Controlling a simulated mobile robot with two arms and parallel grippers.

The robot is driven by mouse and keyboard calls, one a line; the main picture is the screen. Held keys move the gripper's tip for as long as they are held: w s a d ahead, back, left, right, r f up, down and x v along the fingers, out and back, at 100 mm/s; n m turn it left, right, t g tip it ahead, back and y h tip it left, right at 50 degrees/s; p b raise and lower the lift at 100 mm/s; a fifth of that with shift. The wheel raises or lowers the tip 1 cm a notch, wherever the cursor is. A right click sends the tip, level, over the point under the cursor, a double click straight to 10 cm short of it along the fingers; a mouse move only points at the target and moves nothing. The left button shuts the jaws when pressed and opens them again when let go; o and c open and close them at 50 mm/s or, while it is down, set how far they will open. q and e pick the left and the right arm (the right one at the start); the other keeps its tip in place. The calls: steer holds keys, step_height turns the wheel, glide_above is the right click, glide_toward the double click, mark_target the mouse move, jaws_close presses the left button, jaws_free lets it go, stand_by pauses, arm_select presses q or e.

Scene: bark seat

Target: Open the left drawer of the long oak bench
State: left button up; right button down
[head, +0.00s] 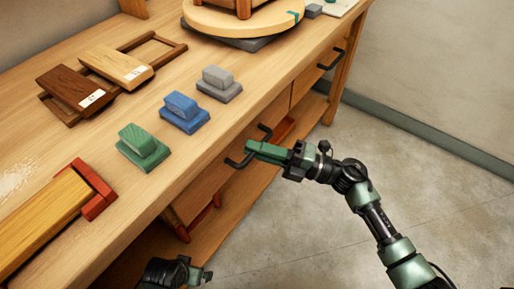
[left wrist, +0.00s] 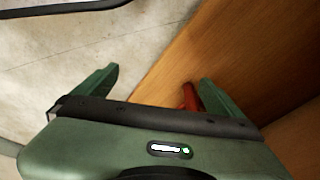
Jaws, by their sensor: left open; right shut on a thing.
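The long oak bench (head: 45,150) runs from the lower left to the upper right in the head view. A black bar handle (head: 236,163) stands out from its left drawer front (head: 200,190). My right gripper (head: 256,149) is shut on this handle, its green fingers covering the handle's middle. I cannot tell whether the drawer is out at all. A second black handle (head: 333,60) is on the drawer farther right. My left gripper (head: 192,273) is low at the bottom edge. In the left wrist view its green fingers (left wrist: 158,88) are apart, with nothing held between them.
On the bench top are green (head: 142,146), blue (head: 185,112) and grey (head: 218,84) sanding blocks, wooden frames (head: 130,65), a round turntable (head: 215,20) and a red-ended wooden piece (head: 50,215). A lower shelf (head: 240,195) runs beneath. The floor (head: 320,200) right of the bench is clear.

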steer(key=shift+s+d+f, duration=0.1)
steer(key=shift+s+d, duration=0.1)
steer(key=shift+d, duration=0.05)
arm_select(q)
steer(key=s+f+p, duration=0.2)
steer(key=s+f, duration=0.1)
steer(key=f, duration=0.4)
steer(key=shift+s+a, duration=0.25)
arm_select(e)
steer(key=s+d, duration=0.7)
steer(key=d, duration=0.3)
steer(key=s+d, duration=0.8)
steer(key=d, duration=0.3)
steer(key=shift+s, duration=0.15)
arm_select(q)
steer(key=shift+f, duration=0.1)
arm_select(e)
steer(key=c, duration=1.5)
jaws_free()
steer(key=shift+o, duration=0.2)
